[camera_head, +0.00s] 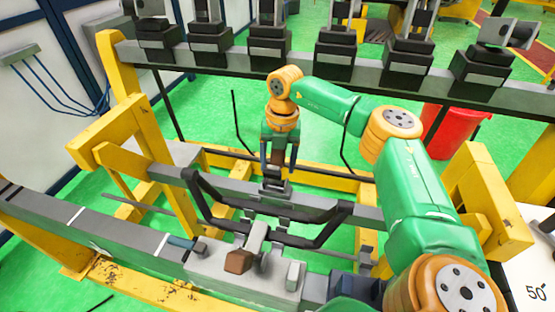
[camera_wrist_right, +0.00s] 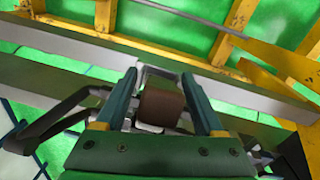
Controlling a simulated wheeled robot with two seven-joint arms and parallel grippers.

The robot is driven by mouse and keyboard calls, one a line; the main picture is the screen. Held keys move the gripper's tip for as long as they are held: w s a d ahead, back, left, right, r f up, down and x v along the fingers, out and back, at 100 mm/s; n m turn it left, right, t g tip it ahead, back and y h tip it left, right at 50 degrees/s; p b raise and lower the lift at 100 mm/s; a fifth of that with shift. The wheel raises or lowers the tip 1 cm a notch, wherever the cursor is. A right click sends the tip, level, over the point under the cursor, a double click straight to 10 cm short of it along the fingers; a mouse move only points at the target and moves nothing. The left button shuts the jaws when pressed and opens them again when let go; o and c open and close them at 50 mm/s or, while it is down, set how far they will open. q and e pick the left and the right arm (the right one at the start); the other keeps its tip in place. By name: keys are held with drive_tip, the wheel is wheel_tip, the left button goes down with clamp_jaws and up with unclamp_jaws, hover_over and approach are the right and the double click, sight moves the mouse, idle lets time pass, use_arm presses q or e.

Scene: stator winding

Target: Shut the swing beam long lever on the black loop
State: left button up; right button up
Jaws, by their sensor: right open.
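The black loop (camera_head: 214,222) is a thin angular black frame lying across the grey beams in the middle of the head view. A grey lever (camera_head: 257,237) with a brown block (camera_head: 238,262) stands on the near beam, in front of the loop; I cannot tell whether it is the long lever. My right gripper (camera_head: 280,168) points down behind the loop, over a small grey bracket (camera_head: 277,188) on the far beam. In the right wrist view a brown block (camera_wrist_right: 161,107) shows between its two parted fingers (camera_wrist_right: 160,102). Contact cannot be told. My left gripper is not in view.
Yellow frame posts (camera_head: 120,130) stand left and right of the beams. A rail (camera_head: 335,85) with several black clamp blocks crosses the back. A red bin (camera_head: 455,125) stands behind my right arm. Green floor shows between the beams.

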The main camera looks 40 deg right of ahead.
drive_tip(key=shift+w+f, duration=0.1)
drive_tip(key=shift+f, duration=0.05)
clamp_jaws()
idle(1.3)
